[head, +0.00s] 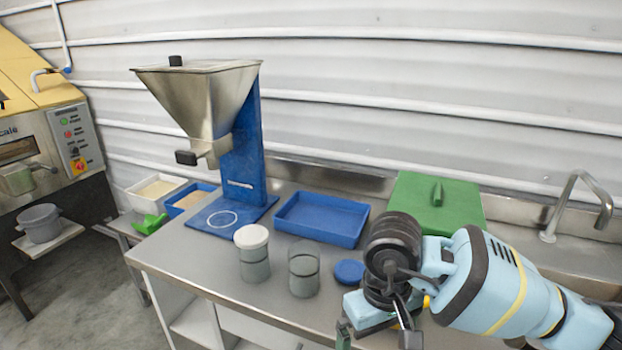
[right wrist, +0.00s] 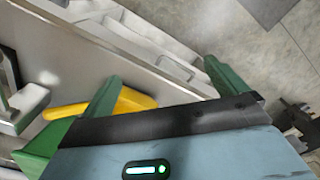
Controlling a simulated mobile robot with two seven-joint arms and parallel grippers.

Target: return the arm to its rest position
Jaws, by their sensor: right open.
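My right arm comes in from the right in the head view, with its gripper (head: 377,335) low over the front edge of the steel counter (head: 205,255). In the right wrist view its two green fingers (right wrist: 162,70) stand wide apart with nothing between the tips. A yellow object (right wrist: 70,111) shows behind one finger; a bit of yellow also shows beside the gripper in the head view (head: 427,302). What it is cannot be told. My left gripper is not in view.
A hopper (head: 200,95) on a blue stand is at the counter's back left. A tap (head: 575,205) is at right.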

